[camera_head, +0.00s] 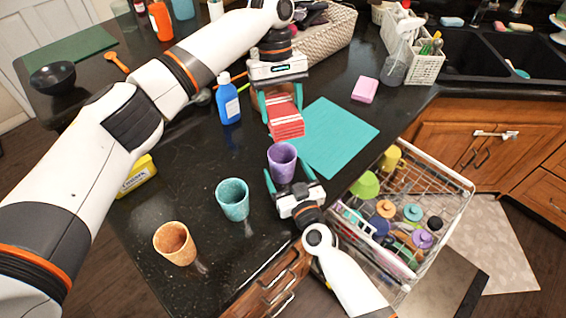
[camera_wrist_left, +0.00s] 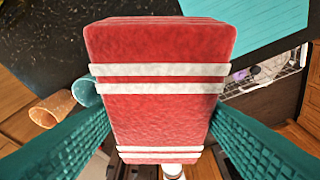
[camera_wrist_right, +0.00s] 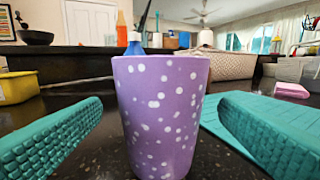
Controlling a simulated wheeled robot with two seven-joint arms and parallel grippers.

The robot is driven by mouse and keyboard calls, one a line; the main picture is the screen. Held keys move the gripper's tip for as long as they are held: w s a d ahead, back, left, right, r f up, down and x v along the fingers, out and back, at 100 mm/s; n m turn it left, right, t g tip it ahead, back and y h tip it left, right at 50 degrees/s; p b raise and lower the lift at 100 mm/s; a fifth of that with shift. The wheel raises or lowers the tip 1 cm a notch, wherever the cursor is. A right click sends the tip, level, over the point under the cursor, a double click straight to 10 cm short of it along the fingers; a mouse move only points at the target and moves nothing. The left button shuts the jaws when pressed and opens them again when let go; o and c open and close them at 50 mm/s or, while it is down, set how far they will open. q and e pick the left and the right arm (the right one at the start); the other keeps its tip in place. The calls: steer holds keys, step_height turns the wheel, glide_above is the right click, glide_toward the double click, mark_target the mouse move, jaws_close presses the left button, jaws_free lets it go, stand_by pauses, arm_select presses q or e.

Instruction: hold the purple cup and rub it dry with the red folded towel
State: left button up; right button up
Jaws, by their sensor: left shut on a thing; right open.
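The purple cup (camera_head: 282,162) stands upright on the dark counter in the head view. In the right wrist view the purple cup (camera_wrist_right: 161,115) shows white dots. My right gripper (camera_head: 292,185) is open, with its fingers at either side of the cup's near part; in its wrist view gaps show between cup and fingers. The red folded towel (camera_head: 286,119) with white stripes hangs in my left gripper (camera_head: 280,108), above the counter and behind the cup. In the left wrist view the towel (camera_wrist_left: 160,110) sits between both teal fingers.
A teal mat (camera_head: 333,138) lies right of the towel. A teal cup (camera_head: 233,199) and an orange cup (camera_head: 175,243) stand at left front. A blue bottle (camera_head: 228,100) stands left of the towel. An open dish rack (camera_head: 405,215) is at right, below the counter edge.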

mark_target(286, 171)
steer(key=shift+x, duration=1.95)
steer(key=shift+c, duration=0.3)
steer(key=c, duration=1.1)
steer(key=shift+o, duration=0.2)
